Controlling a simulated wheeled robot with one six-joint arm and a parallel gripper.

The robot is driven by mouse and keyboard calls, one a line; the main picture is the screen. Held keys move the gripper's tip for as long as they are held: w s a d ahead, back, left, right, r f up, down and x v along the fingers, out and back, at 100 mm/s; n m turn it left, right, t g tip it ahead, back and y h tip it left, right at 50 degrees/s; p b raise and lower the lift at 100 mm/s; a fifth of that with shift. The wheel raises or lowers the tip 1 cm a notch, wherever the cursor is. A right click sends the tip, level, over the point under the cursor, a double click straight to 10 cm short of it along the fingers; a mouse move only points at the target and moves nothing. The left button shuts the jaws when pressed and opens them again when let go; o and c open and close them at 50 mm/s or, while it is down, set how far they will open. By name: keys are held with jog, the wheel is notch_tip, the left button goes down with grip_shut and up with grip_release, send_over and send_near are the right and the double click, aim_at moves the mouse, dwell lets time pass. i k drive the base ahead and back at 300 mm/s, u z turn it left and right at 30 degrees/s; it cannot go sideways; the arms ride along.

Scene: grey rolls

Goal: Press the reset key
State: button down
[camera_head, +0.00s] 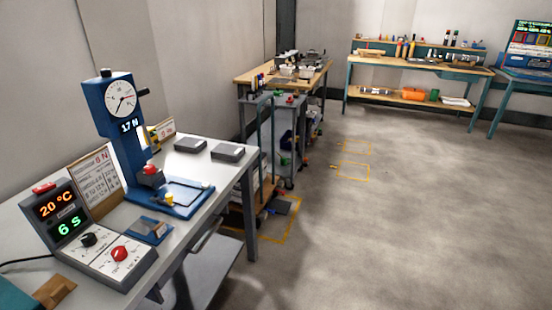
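A dark control box (72,222) stands on the white table at the lower left, its displays reading 20 °C and 6 s. It has a red key (43,187) on top, a black knob (88,240) and a red knob (119,254) on its sloped panel. Behind it stands a blue test stand (112,142) with a dial and a readout of 17 N. A red button (150,170) is at the stand's lower front. I cannot read which of these is labelled reset. My gripper is not in view.
The white table (225,175) also holds two dark grey blocks (228,152), a small blue pad (149,230) and a sign (97,181). Cluttered workbenches (415,62) stand farther back. The grey floor at the right is clear, with yellow markings (352,171).

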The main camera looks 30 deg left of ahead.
aim_at(206, 185)
jog(key=u, duration=0.1)
jog(key=i, duration=1.25)
jog(key=u, duration=1.2)
jog(key=i, duration=1)
jog(key=u, duration=0.9)
